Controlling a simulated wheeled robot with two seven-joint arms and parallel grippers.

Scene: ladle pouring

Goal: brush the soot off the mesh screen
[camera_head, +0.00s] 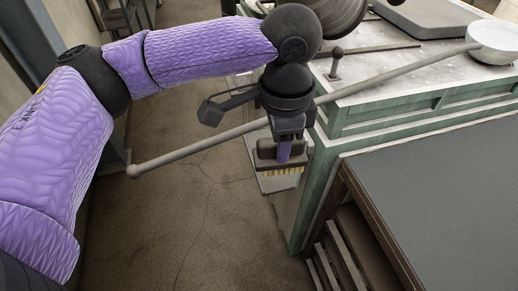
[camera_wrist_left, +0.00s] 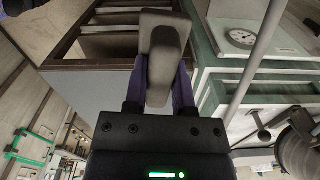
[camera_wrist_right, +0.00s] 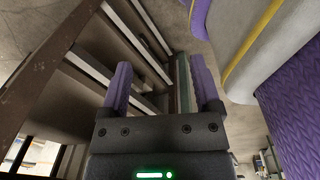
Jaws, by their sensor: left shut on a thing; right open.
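My left gripper (camera_head: 284,152) is shut on a brush with a dark block and pale yellow bristles (camera_head: 281,171). The bristles point down, beside the green bench and above the floor. In the left wrist view the brush's grey-brown back (camera_wrist_left: 165,45) stands between the purple fingers of the left gripper (camera_wrist_left: 160,88). My right gripper (camera_wrist_right: 163,85) is open and empty in the right wrist view, with slats of a wooden frame beyond and to its left. It is not visible in the head view. I cannot make out a mesh screen in any view.
A long ladle handle (camera_head: 400,72) crosses behind the left gripper to a white bowl (camera_head: 493,40). The green bench (camera_head: 400,101) stands right of the brush. A dark-topped table (camera_head: 440,190) fills the lower right. A dial scale (camera_wrist_left: 241,37) shows in the left wrist view.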

